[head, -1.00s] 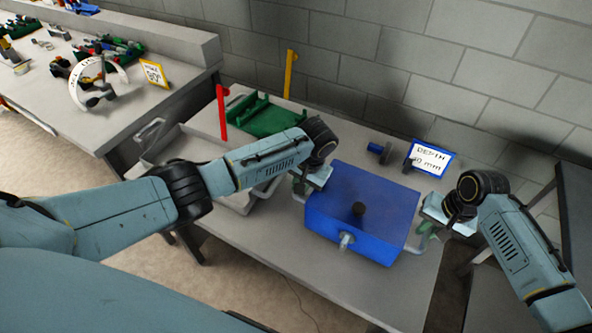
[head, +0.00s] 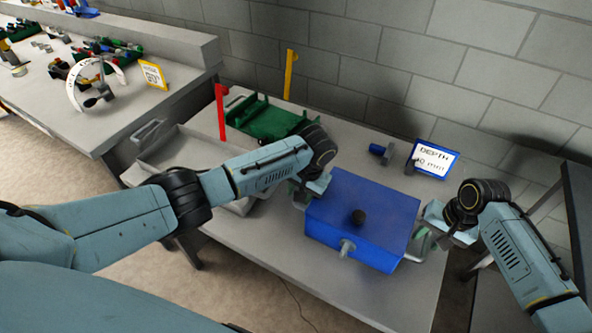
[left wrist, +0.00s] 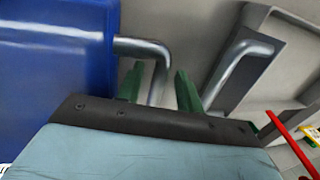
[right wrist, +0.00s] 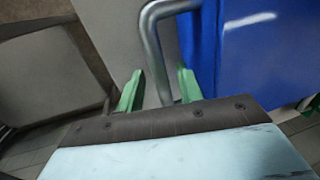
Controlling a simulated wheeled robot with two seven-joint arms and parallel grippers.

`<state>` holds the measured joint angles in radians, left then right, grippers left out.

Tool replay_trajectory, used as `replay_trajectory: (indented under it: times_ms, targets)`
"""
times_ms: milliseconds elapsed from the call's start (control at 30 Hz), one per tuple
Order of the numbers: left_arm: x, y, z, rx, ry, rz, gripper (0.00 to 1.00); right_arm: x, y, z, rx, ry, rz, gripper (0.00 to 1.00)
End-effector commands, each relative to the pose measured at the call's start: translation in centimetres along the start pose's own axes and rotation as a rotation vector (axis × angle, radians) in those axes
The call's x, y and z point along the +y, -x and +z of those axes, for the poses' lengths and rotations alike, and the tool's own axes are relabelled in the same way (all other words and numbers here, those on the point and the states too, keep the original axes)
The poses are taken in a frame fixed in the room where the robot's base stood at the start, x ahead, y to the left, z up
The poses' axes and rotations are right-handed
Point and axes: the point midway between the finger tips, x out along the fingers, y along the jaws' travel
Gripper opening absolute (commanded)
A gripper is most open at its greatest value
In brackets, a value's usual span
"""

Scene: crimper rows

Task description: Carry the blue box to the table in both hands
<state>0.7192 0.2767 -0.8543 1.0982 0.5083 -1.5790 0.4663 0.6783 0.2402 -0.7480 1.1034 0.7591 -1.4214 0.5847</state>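The blue box (head: 335,220), with a dark knob on its lid and a short pale spout on its front, sits upright on the grey table (head: 275,255). It also shows in the left wrist view (left wrist: 55,70) and right wrist view (right wrist: 270,50). My left gripper (left wrist: 158,88) is at the metal handle (left wrist: 145,46) on the box's left side. Its green fingers stand apart on either side of the bar, with gaps showing. My right gripper (right wrist: 158,90) is at the opposite handle (right wrist: 150,38), its fingers also apart around the bar. The box's underside is hidden.
A grey tray (head: 150,165) and a green tray (head: 265,117) lie left and behind. A red post (head: 221,112), a yellow post (head: 289,72) and a blue-framed sign (head: 433,159) stand near them. The table's front left is bare.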

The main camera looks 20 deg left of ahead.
Motion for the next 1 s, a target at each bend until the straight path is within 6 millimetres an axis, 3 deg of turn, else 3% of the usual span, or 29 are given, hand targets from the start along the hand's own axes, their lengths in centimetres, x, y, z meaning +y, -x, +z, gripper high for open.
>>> replay_trajectory:
  times_ms: [367, 800, 1000]
  targets:
    - [0.2, 1.1, -0.1, 0.004, -0.002, 0.004, 0.36, -0.2, 0.0, 0.0, 0.0, 0.002, -0.003, 0.36]
    - [0.1, 9.8, -0.1, 0.004, -0.001, 0.003, 0.36, -0.2, 0.0, 0.0, 0.0, 0.002, -0.004, 0.36]
    - [0.1, 11.8, -0.1, 0.001, -0.001, 0.002, 0.36, -0.2, 0.0, 0.0, 0.0, 0.002, -0.004, 0.36]
